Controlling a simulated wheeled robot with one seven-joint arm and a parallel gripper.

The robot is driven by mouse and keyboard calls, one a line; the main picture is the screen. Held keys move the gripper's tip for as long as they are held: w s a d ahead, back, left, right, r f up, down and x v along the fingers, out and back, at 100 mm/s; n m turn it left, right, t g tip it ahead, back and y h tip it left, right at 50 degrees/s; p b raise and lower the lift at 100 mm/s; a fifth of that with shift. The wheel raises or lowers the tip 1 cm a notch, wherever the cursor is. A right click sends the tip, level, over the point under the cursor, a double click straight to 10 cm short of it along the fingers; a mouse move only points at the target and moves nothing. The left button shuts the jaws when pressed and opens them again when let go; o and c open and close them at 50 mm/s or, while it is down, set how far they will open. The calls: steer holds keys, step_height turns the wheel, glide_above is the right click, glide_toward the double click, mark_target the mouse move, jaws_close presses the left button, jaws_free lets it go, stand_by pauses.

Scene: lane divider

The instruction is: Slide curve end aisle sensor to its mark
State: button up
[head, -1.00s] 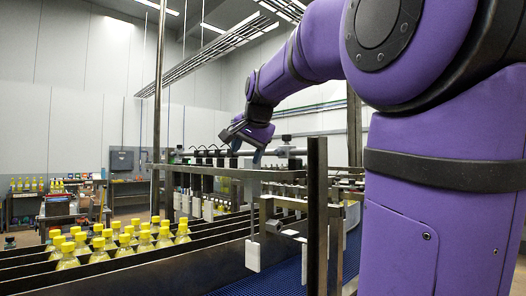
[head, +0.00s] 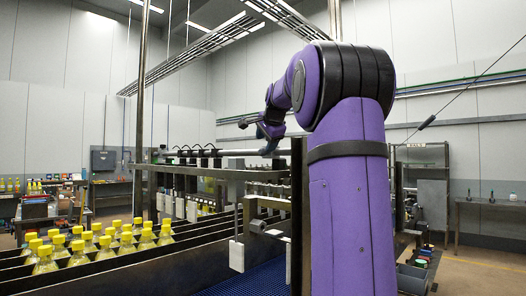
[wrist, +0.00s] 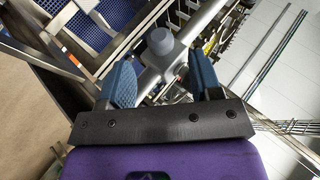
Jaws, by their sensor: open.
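In the wrist view, a grey rounded fitting (wrist: 160,41) sits on a pale rod (wrist: 184,45), just beyond and between my fingertips. I cannot tell whether it is the curve end aisle sensor. My gripper (wrist: 161,66) is open, with its blue finger pads apart and nothing held between them. In the head view, my gripper (head: 264,140) hangs over the grey rail (head: 229,153) above the lanes. Several black clamps with pale hanging pieces (head: 180,207) line the rail. The mark is not identifiable in either view.
Yellow-capped bottles (head: 76,250) fill the lanes at left, between dark divider walls (head: 165,268). A metal post (head: 297,215) stands close to my arm. A blue belt (head: 255,280) runs below. A workbench (head: 490,205) stands at the back right.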

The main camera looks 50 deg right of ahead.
mark_target(263, 149)
steer(key=shift+x, duration=2.4)
